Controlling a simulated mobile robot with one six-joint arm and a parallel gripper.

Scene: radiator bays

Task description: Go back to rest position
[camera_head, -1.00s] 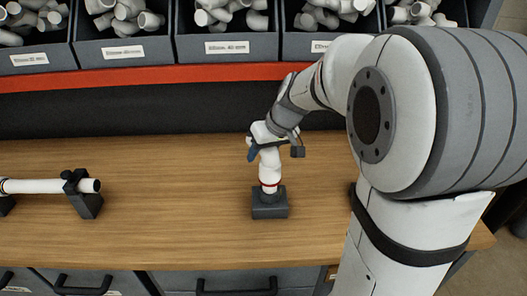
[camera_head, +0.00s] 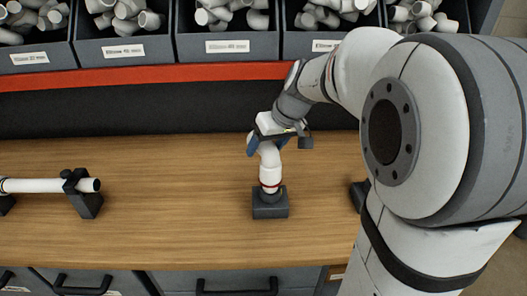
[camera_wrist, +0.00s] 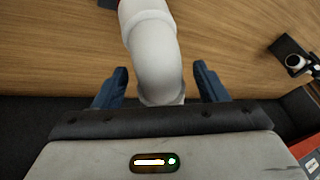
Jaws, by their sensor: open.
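My gripper (camera_head: 267,144) is open, at the top of a white pipe elbow (camera_head: 270,170). In the wrist view my gripper (camera_wrist: 160,86) has its two blue fingers apart, one on each side of the white elbow (camera_wrist: 152,50), with gaps visible on both sides. The elbow stands upright on a dark grey block (camera_head: 270,206) on the wooden bench (camera_head: 180,225). A red ring shows near the elbow's lower end. My arm hides part of the bench at the right.
A white pipe (camera_head: 45,185) lies in dark holders (camera_head: 85,200) at the left. Grey bins (camera_head: 120,50) of white fittings stand behind a red rail (camera_head: 150,77). Drawers with black handles (camera_head: 238,290) are below the front edge. The bench between pipe and elbow is clear.

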